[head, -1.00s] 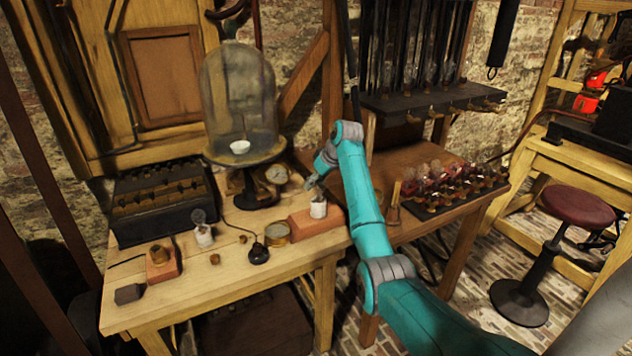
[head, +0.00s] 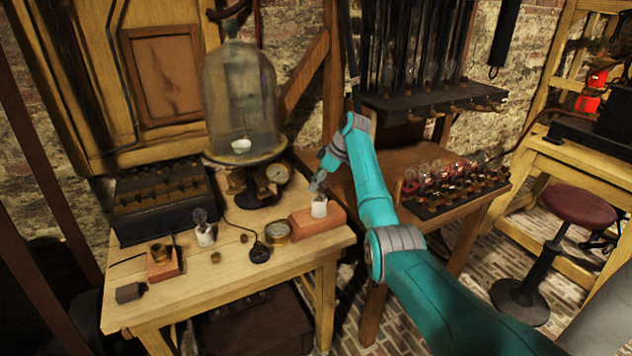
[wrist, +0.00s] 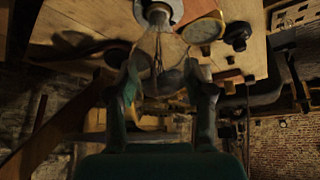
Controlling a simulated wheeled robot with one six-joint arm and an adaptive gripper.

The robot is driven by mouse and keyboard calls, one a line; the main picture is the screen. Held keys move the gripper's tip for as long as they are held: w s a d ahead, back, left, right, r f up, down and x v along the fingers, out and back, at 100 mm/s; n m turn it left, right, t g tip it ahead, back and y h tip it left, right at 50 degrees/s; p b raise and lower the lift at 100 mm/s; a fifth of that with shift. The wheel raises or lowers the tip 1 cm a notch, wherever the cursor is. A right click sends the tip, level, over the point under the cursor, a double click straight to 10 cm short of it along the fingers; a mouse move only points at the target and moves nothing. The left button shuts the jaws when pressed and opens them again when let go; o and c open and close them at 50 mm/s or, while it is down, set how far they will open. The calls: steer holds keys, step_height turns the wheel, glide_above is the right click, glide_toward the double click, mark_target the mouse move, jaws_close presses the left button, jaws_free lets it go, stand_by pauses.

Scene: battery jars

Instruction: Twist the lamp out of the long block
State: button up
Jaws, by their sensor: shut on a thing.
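The long block (head: 334,215) is a reddish-brown brick-like piece near the right edge of the wooden table. A white socket (head: 319,209) stands upright at it; its metal collar and white body show at the top of the wrist view (wrist: 158,12). The lamp (wrist: 160,48) is a clear glass bulb with a thin dark filament, its base end toward the socket. My gripper (wrist: 160,74) is shut on the bulb, one finger on each side. In the head view my gripper (head: 316,185) is just above the socket, and the bulb is mostly hidden there.
A round brass dial (head: 277,232) lies left of the block. A second lamp in a white holder (head: 203,232), a short block (head: 162,264) and a glass bell jar (head: 240,100) on a stand are further left. Several jars (head: 440,180) stand on the right bench.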

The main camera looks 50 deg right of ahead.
steer(key=shift+f, duration=0.1)
steer(key=shift+s+a+n+g+y, duration=0.15)
steer(key=shift+n+g+y, duration=0.35)
steer(key=shift+n, duration=0.8)
steer(key=shift+s+a+n+g+y, duration=0.1)
steer(key=shift+n+g+y, duration=0.4)
steer(key=shift+n, duration=0.8)
steer(key=shift+w+r, duration=0.1)
steer(key=shift+r, duration=0.1)
steer(key=shift+r, duration=0.85)
steer(key=shift+r, duration=0.3)
steer(key=shift+r, duration=2.45)
steer(key=shift+f, duration=0.1)
